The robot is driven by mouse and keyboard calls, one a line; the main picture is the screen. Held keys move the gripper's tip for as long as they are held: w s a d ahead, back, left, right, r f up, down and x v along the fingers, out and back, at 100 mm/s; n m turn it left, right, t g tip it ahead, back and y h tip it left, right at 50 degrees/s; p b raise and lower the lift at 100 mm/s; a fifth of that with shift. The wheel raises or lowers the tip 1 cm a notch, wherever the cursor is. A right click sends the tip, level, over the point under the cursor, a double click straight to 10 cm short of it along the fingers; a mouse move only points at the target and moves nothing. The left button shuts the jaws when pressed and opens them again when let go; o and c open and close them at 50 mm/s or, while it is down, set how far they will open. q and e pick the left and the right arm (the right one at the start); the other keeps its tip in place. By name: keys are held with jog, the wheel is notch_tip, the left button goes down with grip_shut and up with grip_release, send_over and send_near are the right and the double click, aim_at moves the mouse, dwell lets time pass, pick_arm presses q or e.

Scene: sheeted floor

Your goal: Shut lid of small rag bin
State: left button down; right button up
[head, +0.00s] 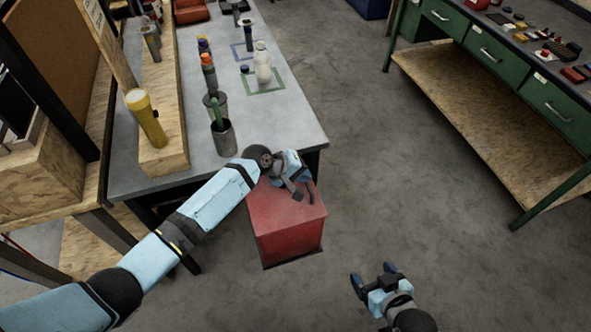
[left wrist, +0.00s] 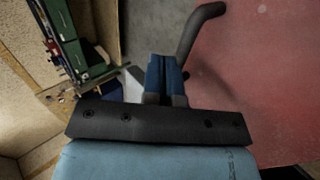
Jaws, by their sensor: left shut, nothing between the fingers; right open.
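The small red rag bin (head: 290,243) stands on the floor against the near right end of the grey workbench. Its red lid (head: 283,213) lies over the top; I cannot tell whether a gap is left under it. A dark curved bar, likely the lid handle (left wrist: 207,14), shows beside the red surface (left wrist: 268,75) in the left wrist view. My left gripper (head: 300,194) is over the far part of the lid, its blue fingers (left wrist: 164,72) shut and empty, close to the bar; contact is unclear. My right gripper (head: 373,272) is open and empty, low to the right.
A green drawer bench (head: 490,55) with a plywood shelf (head: 480,125) stands at right. The floor between (head: 400,190) is clear.

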pick_arm(q)
jog(key=shift+d+f, duration=0.3)
jog(key=shift+f, duration=0.55)
